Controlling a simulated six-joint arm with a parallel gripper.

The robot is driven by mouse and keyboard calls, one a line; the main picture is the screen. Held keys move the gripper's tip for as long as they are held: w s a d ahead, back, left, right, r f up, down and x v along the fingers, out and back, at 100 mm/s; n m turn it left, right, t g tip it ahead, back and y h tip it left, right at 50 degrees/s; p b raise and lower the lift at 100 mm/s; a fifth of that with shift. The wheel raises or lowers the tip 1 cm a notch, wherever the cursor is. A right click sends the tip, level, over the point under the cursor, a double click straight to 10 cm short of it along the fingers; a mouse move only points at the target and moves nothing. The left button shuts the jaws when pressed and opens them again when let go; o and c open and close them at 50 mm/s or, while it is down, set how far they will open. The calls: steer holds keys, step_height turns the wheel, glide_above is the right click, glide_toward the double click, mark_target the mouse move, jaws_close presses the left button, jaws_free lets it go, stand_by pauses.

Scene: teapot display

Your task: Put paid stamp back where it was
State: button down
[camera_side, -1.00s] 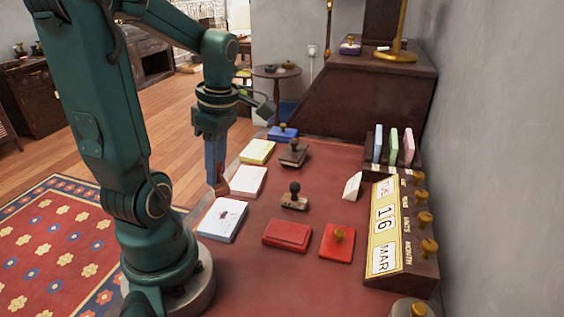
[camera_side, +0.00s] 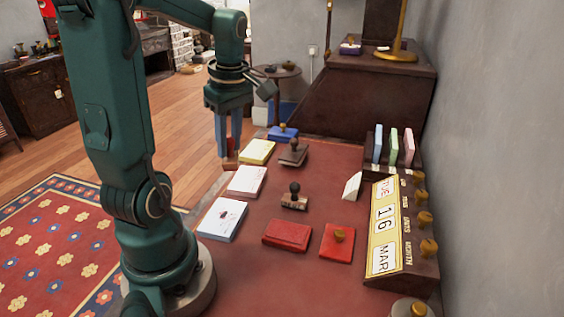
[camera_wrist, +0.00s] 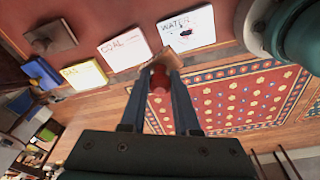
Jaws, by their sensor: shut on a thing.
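My gripper (camera_side: 229,155) is shut on a stamp (camera_side: 230,162) with a brownish base, held at the left edge of the desk beside the paper stacks. The stamp shows a red knob handle (camera_wrist: 159,80) between my fingers in the wrist view; its lettering is hidden, so I cannot read that it says paid. A wooden stamp with a dark knob (camera_side: 294,197) stands mid-desk. A dark square-based stamp (camera_side: 292,152) stands farther back.
Yellow "GAS" (camera_side: 257,151), white "COAL" (camera_side: 246,181) and marked white "WATER" (camera_side: 222,219) stacks line the left edge.

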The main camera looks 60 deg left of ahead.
steer(key=w+a+m, duration=0.5)
steer(key=w+a, duration=0.2)
steer(key=w, duration=0.1)
steer(key=shift+t, duration=0.3)
steer(key=w+d+f, duration=0.2)
steer(key=w, duration=0.1)
steer(key=w+d+f, duration=0.2)
steer(key=w, duration=0.1)
steer(key=w+d+f, duration=0.2)
steer(key=w+f, duration=0.1)
steer(key=shift+d+f, duration=0.1)
steer(key=shift+d, duration=0.1)
steer(key=shift+w+f, duration=0.1)
steer(key=shift+f, duration=1.9)
steer(key=shift+f, duration=0.2)
steer(key=c, duration=0.6)
jaws_free()
steer(key=shift+c, duration=0.2)
steer(key=shift+r, duration=0.1)
